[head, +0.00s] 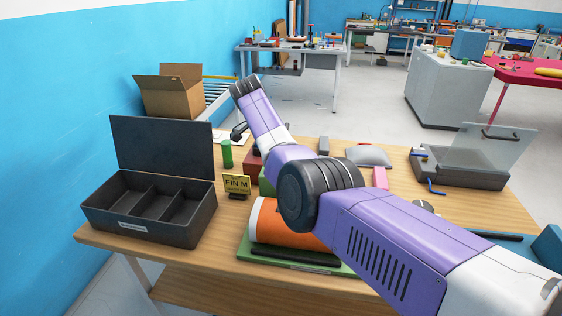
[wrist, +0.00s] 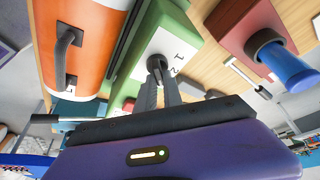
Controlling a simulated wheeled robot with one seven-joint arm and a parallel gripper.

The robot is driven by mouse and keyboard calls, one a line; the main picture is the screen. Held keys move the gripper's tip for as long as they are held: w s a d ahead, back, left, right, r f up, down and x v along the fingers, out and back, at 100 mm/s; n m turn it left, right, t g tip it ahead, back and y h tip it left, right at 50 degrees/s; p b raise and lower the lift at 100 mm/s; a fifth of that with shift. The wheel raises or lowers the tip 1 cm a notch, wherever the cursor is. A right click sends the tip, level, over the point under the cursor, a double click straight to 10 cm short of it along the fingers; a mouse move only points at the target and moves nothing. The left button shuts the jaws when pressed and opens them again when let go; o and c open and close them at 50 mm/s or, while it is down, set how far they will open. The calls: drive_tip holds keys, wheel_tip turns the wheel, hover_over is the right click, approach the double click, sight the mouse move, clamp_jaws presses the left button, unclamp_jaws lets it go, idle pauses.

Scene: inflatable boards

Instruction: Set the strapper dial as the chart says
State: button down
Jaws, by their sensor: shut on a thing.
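My gripper (wrist: 160,72) is shut on a small dark dial (wrist: 157,62) in the wrist view. The dial sits on the white face of a green box (wrist: 180,35), which I take to be the strapper. Numerals 1 and 2 show beside the dial; the other marks and its exact pointer setting cannot be read. In the head view my arm hides the dial and most of the green box (head: 266,187). A yellow sign (head: 237,184) stands on the table and reads "SET FIN M". No readable chart shows.
An orange and white roll (head: 272,222) lies on a green base in front. A red box with a blue handle (wrist: 290,70) stands close beside the dial. An open black compartment case (head: 150,212) is at left, a clear-lidded tray (head: 460,178) at right.

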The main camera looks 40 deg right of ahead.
drive_tip(key=c, duration=1.5)
unclamp_jaws()
drive_tip(key=b+v, duration=0.1)
drive_tip(key=v, duration=0.6)
drive_tip(key=shift+a+r, duration=0.2)
drive_tip(key=shift+r, duration=0.15)
